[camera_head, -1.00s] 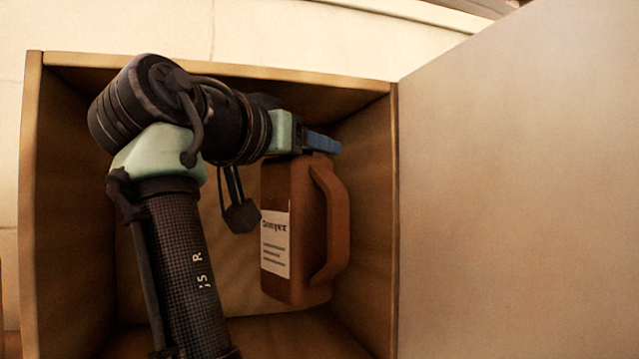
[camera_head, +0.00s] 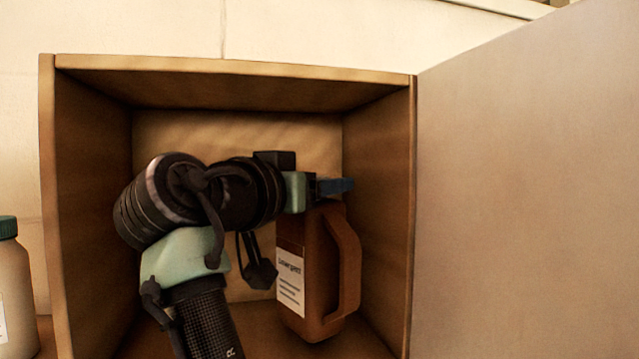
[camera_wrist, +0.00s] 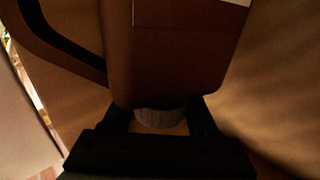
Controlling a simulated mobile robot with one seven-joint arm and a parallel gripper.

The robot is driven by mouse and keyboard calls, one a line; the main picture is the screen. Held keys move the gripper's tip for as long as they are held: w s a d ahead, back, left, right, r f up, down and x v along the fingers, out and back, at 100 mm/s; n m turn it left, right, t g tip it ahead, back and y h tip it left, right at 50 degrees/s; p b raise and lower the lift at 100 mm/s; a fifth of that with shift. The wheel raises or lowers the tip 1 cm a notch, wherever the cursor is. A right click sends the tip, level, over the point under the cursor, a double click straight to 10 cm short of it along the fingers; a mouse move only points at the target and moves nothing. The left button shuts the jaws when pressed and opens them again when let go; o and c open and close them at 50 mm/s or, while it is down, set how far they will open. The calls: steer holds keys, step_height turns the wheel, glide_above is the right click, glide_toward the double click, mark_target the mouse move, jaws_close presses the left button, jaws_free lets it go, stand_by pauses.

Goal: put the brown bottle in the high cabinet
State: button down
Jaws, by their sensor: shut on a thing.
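The brown bottle (camera_head: 314,270), a jug with a side handle and a white label, is upright inside the open cabinet (camera_head: 230,63), near its right wall. My gripper (camera_head: 332,187) is at the top of the bottle, shut on its neck or cap. In the wrist view the bottle (camera_wrist: 175,60) fills the upper middle, with its pale cap (camera_wrist: 159,118) between the dark fingers. I cannot tell whether the bottle's base touches the cabinet floor.
The cabinet door (camera_head: 525,200) stands open on the right. A pale bottle with a green cap (camera_head: 8,228) is outside the cabinet at the far left. My arm fills much of the lower middle of the opening. Room shows above it and at the left wall.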

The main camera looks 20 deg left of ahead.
steer(key=shift+w+f+p, duration=0.15)
steer(key=shift+f+p, duration=0.05)
steer(key=shift+p, duration=0.45)
steer(key=shift+a+f, duration=0.1)
steer(key=shift+f, duration=0.1)
steer(key=shift+f, duration=0.1)
steer(key=shift+f, duration=0.15)
steer(key=shift+c, duration=0.9)
jaws_free()
steer(key=s+a+b, duration=0.2)
steer(key=s+b, duration=0.6)
steer(key=s, duration=0.4)
steer(key=shift+a, duration=0.15)
